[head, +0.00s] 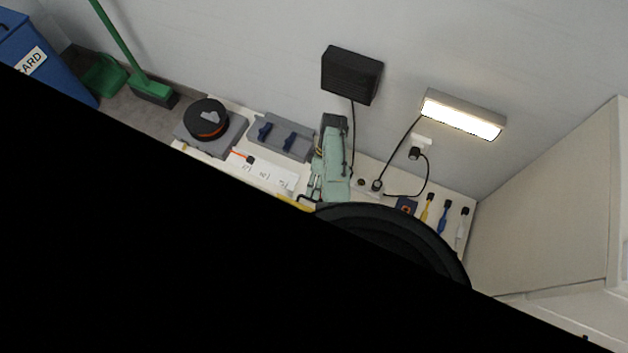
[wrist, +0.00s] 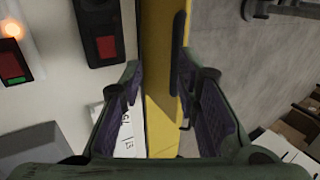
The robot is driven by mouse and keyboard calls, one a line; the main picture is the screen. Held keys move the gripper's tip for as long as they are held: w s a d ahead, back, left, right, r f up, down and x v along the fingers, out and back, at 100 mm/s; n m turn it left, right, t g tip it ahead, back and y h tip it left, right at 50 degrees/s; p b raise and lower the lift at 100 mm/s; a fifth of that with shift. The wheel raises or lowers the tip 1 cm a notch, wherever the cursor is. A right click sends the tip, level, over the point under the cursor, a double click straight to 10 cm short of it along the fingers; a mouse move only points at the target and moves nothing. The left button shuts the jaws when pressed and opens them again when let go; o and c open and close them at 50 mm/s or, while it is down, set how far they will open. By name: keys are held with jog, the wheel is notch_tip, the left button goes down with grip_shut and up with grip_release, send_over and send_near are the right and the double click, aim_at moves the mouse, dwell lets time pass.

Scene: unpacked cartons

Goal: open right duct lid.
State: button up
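No part in view can be surely told as the right duct lid. A grey block with two blue handles (head: 283,137) lies on the bench in the head view; I cannot tell whether it is the duct. In the wrist view my gripper (wrist: 165,82) is open, its two dark fingers apart. A yellow strip (wrist: 160,128) along the bench edge shows between and beyond the fingers, with a dark bar (wrist: 179,45) on it. I cannot tell whether the fingers touch the strip.
A black round seat-like shape (head: 400,235) covers the front. A cabinet (head: 550,200) stands right.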

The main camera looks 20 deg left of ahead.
jog(key=v, duration=0.9)
jog(key=shift+r, duration=0.25)
jog(key=shift+w+a, duration=0.1)
jog(key=shift+a, duration=0.05)
